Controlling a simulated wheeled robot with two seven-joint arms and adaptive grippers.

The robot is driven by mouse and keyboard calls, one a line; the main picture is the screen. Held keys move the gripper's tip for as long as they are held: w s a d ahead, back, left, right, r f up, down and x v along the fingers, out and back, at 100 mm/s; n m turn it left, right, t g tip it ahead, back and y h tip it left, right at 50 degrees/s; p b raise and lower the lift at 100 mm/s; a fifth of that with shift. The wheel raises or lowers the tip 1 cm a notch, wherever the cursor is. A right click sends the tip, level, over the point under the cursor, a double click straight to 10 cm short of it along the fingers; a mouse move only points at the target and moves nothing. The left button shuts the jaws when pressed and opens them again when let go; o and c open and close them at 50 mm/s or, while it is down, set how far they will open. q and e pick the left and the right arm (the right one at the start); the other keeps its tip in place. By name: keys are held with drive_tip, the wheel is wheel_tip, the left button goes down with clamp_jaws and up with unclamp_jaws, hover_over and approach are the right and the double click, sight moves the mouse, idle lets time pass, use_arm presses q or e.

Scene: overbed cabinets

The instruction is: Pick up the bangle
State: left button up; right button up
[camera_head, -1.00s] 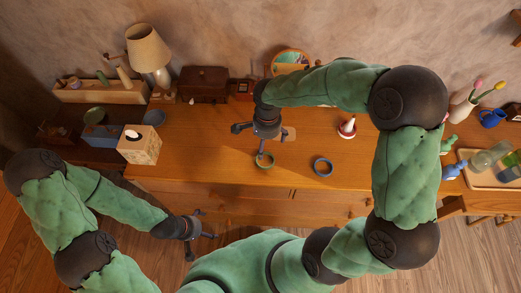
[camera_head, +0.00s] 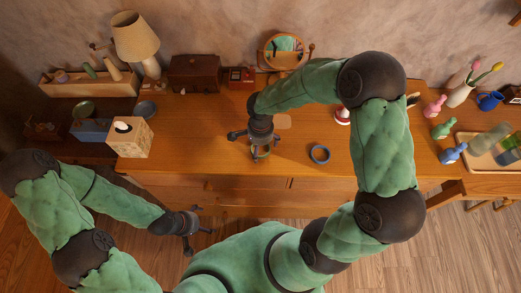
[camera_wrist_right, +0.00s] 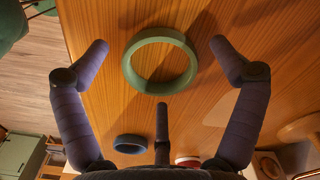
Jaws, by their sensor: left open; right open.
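Two ring-shaped bangles lie on the wooden dresser top. The green bangle shows whole in the right wrist view (camera_wrist_right: 160,88), lying flat between the spread fingers of my right gripper (camera_wrist_right: 161,46). In the head view my right gripper (camera_head: 260,146) is over the green bangle and partly hides it. The fingers are open and hold nothing; I cannot tell whether any touches the bangle. The blue bangle (camera_head: 320,162) lies to the right, and it also shows in the wrist view (camera_wrist_right: 130,145). My left gripper (camera_head: 198,223) is open and empty, in front of the dresser.
A tissue box (camera_head: 130,140) stands at the dresser's left end. A lamp (camera_head: 138,40), a wooden chest (camera_head: 195,73) and a round mirror (camera_head: 284,46) stand at the back. Several coloured bottles and a tray (camera_head: 472,153) are on the right. The dresser's front edge is near the bangles.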

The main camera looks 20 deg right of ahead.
drive_tip(key=c, duration=1.1)
drive_tip(key=shift+o, duration=0.2)
drive_tip(key=shift+r, duration=0.1)
